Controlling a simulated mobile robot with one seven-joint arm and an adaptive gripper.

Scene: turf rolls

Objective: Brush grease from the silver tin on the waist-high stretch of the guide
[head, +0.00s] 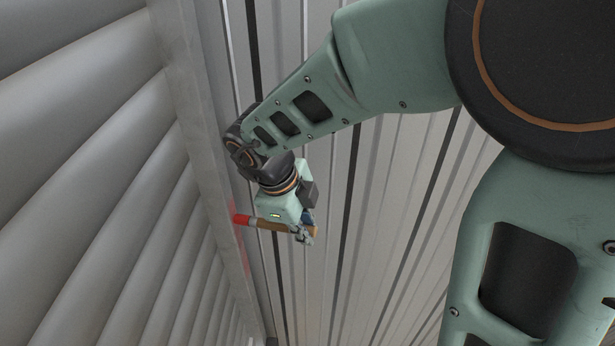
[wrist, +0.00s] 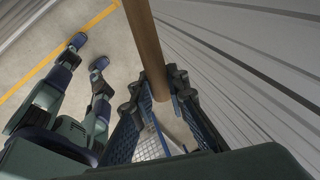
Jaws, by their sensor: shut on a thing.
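My gripper (head: 304,234) is shut on the wooden handle of a brush (head: 271,225). The brush lies nearly level, its red end (head: 241,219) pointing left at the guide (head: 208,166), a long grey metal upright. The red end is at the guide's face and seems to touch it. A faint red tint shows on the guide around that end; I cannot tell whether it is grease or a reflection. In the wrist view the handle (wrist: 147,45) runs up from between my gripper's fingers (wrist: 156,97). The silver tin is not in view.
Large grey rolls or slats (head: 90,165) fill the left side, beside the guide. A ribbed grey wall (head: 385,200) stands close behind my arm. The wrist view shows pale floor with a yellow line (wrist: 45,75) below.

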